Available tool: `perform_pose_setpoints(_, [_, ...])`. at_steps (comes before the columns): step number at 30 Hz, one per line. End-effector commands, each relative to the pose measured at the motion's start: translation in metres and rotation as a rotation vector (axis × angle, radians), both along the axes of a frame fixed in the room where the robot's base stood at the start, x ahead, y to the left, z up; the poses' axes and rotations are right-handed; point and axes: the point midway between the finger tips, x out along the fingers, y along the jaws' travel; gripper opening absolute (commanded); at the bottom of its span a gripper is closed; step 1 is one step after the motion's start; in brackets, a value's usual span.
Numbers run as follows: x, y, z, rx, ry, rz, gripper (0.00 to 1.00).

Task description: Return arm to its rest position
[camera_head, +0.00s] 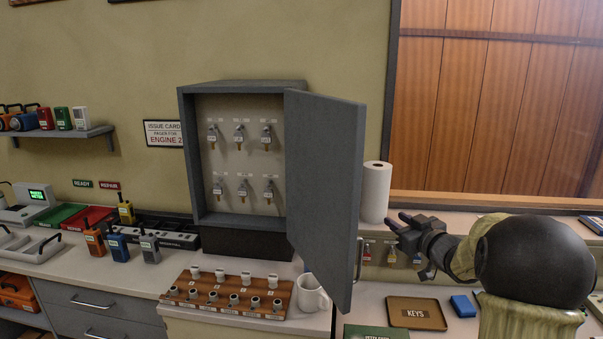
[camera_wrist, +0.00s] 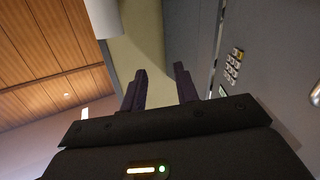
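My gripper (camera_head: 402,224) is at the right of the open key cabinet, in front of the paper towel roll and above the counter. In the wrist view my gripper (camera_wrist: 162,90) shows its two dark fingers apart with nothing between them. My arm reaches in from the right in the head view, bent at a large dark joint. The grey key cabinet (camera_head: 240,85) has its door (camera_head: 325,180) swung open toward me, between the cabinet and my gripper. Several tagged keys (camera_head: 239,137) hang inside it in two rows.
The open door's edge stands close to the left of my gripper. A paper towel roll (camera_head: 375,192), a tray marked KEYS (camera_head: 416,313), a blue box (camera_head: 462,306) and a white mug (camera_head: 311,293) stand on the counter. Several radios (camera_head: 120,247) stand at the left.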

Motion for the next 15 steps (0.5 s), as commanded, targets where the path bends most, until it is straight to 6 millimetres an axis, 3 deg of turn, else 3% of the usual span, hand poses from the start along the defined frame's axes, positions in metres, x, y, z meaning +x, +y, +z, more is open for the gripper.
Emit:
perform_pose_setpoints(5, [-0.028,0.009,-0.029,-0.027,0.19,-0.203,0.3])
perform_pose_setpoints(8, [-0.055,0.014,-0.052,-0.044,0.326,-0.294,0.3])
perform_pose_setpoints(11, [-0.091,0.023,-0.078,-0.06,0.48,-0.365,0.3])
perform_pose_setpoints(15, [-0.155,0.04,-0.114,-0.084,0.719,-0.424,0.3])
